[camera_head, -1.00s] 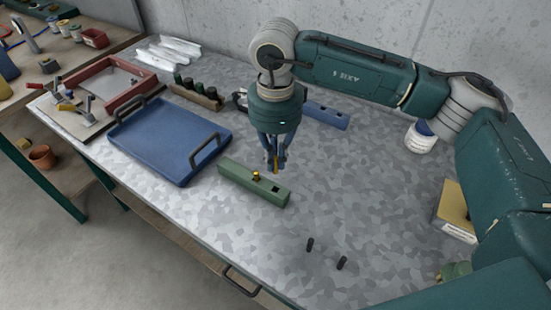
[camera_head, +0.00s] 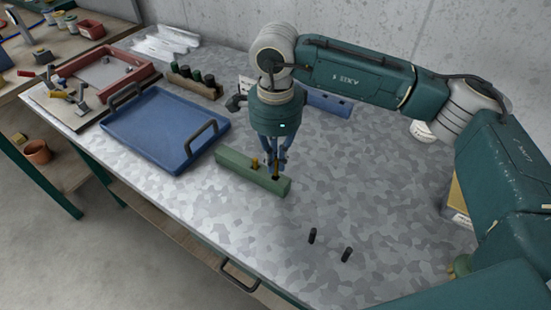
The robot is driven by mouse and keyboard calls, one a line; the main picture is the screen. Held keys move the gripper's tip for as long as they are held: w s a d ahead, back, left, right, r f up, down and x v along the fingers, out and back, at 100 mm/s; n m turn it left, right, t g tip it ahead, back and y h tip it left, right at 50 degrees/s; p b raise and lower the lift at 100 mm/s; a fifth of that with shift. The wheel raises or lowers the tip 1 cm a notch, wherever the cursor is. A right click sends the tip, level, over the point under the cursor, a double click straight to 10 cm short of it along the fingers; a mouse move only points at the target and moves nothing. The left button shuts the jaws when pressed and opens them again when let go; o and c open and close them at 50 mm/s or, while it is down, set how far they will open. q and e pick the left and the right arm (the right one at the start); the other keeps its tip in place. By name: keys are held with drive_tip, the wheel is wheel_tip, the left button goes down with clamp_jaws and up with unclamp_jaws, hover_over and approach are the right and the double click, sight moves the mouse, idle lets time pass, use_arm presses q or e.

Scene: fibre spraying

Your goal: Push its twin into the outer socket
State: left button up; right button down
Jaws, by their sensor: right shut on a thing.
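A long green block (camera_head: 240,171) lies on the mottled grey table. One brass peg (camera_head: 254,164) stands upright in it near its middle. My right gripper (camera_head: 276,160) points straight down over the block's right end and is shut on a second brass peg (camera_head: 276,170). That peg's lower end is at the dark outer socket (camera_head: 276,178); I cannot tell how far, if at all, it is inside. The fingers hide the peg's upper part. My left gripper is not in view.
A blue tray (camera_head: 150,128) with dark handles lies left of the block. Two short black pegs (camera_head: 312,235) stand to the front right. A blue block (camera_head: 330,103) lies behind my wrist. The table between is clear.

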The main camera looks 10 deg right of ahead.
sight(275, 174)
drive_tip(key=shift+b, duration=0.95)
idle(1.5)
drive_tip(key=shift+f+b, duration=1.75)
drive_tip(key=shift+f, duration=0.05)
drive_tip(key=c, duration=1.8)
unclamp_jaws()
drive_tip(key=shift+o, duration=0.3)
drive_tip(key=shift+s, duration=0.1)
wheel_tip(275, 174, up, 12)
drive_tip(key=shift+r, duration=0.15)
